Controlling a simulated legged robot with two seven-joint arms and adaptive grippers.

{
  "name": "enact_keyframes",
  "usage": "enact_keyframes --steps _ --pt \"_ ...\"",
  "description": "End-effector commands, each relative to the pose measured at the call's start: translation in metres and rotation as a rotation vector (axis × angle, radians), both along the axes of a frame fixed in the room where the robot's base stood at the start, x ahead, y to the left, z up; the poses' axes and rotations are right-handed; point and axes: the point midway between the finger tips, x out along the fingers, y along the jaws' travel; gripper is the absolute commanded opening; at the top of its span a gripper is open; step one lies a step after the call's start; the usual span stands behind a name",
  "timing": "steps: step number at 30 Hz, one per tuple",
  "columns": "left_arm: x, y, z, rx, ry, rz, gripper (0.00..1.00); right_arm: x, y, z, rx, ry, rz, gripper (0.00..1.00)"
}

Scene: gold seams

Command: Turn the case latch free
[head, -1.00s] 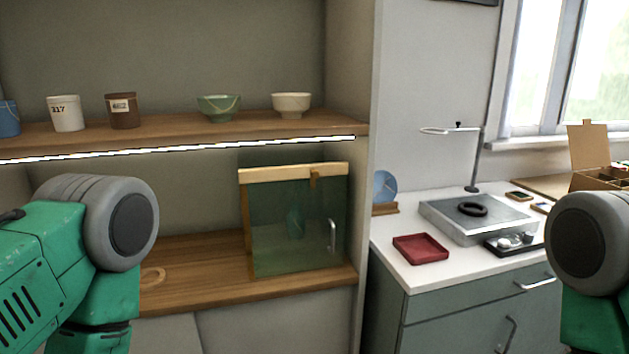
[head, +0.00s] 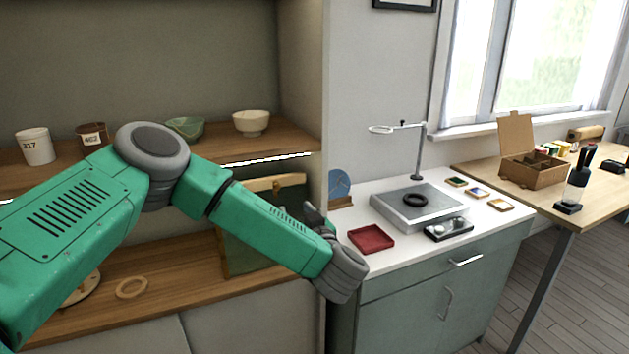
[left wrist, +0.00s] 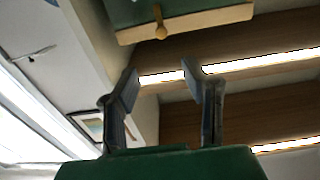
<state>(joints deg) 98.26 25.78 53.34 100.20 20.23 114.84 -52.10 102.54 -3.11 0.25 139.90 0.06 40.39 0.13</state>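The glass case (head: 262,187) stands on the lower shelf, its wooden top rim showing above my left forearm and much of its front hidden. The small wooden latch (head: 303,184) is at the rim's right end. In the left wrist view the case rim (left wrist: 205,22) is at the top, and the latch (left wrist: 160,24) lies across it, its bar over the green glass. My left gripper (head: 316,214) is in front of the case's right side, partly hidden by its wrist. In the left wrist view (left wrist: 160,80) its fingers are apart and empty, short of the latch. My right gripper is out of view.
Bowls (head: 251,122) and labelled pots (head: 36,147) stand on the upper shelf. A wooden ring (head: 132,288) lies on the lower shelf. Right of the shelf wall, a white counter holds a red tray (head: 371,239) and a metal box (head: 418,207). A desk (head: 560,200) stands beyond.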

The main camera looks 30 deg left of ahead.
Motion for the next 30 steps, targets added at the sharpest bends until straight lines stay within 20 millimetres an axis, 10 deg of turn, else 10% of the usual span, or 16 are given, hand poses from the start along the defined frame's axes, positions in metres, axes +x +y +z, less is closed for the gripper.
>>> enact_keyframes --steps 30 --pt "0.088 0.106 0.002 0.002 -0.002 0.008 0.39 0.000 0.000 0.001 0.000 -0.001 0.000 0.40"
